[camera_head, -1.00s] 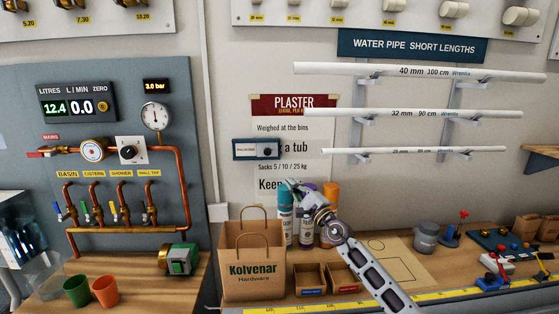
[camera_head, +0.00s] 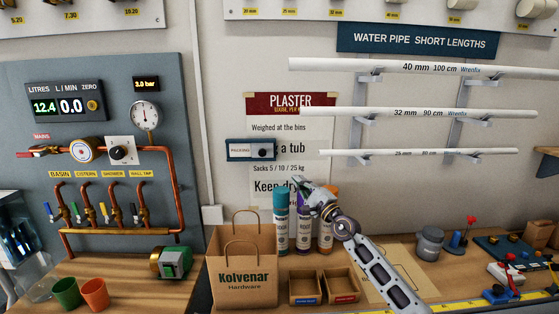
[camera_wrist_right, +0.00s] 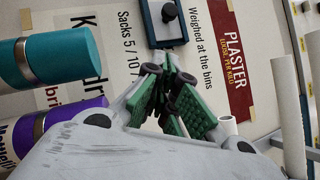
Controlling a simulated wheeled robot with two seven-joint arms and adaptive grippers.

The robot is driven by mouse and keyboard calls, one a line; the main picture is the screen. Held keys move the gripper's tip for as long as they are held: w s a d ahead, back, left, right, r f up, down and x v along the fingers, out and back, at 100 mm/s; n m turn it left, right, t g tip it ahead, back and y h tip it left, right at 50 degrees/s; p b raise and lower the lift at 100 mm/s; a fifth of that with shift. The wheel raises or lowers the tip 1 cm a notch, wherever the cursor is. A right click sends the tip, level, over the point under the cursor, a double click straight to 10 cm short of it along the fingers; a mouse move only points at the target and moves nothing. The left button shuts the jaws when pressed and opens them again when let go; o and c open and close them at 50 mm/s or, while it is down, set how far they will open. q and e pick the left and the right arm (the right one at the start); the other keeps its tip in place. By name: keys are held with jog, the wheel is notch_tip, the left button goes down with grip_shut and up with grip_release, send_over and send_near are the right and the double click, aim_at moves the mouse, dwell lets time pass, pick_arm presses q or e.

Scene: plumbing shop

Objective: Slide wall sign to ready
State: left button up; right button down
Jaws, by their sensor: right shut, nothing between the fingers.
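The wall sign (camera_head: 238,150) is a small dark blue plate with a white panel that seems to read "PAUSING". A dark round knob (camera_head: 264,152) sits at its right end. My right gripper (camera_head: 297,182) is below and to the right of the knob, in front of the plaster poster, apart from the sign. In the right wrist view, its green-padded fingers (camera_wrist_right: 172,62) are shut with nothing between them. They point toward the sign's blue frame (camera_wrist_right: 148,22) and the knob (camera_wrist_right: 169,12) at the top edge. The left gripper is out of view.
Spray cans, one teal-capped (camera_head: 281,220), stand just below my right gripper. A paper bag (camera_head: 240,265) and small wooden boxes (camera_head: 305,287) are on the bench. White pipes (camera_head: 400,113) on brackets are to the right.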

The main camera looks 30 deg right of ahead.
jog(key=p, duration=0.1)
send_near(268, 152)
jog(key=shift+w+d+f, duration=0.15)
jog(key=shift+w+d, duration=0.35)
jog(key=shift+d, duration=0.15)
jog(key=shift+w+d+f, duration=0.15)
jog(key=shift+w+d, duration=0.3)
jog(key=shift+d, duration=0.15)
jog(key=shift+w+a+r+p, duration=0.1)
jog(key=shift+w+r+p, duration=0.1)
jog(key=shift+p, duration=0.1)
jog(key=shift+w+a+r+p, duration=0.35)
jog(key=shift+w+a+p, duration=0.2)
jog(key=shift+a+p, duration=0.05)
jog(key=shift+w+a+r+p, duration=0.4)
jog(key=shift+w+a+p, duration=0.1)
jog(key=shift+a+p, duration=0.15)
jog(key=shift+w+f, duration=0.1)
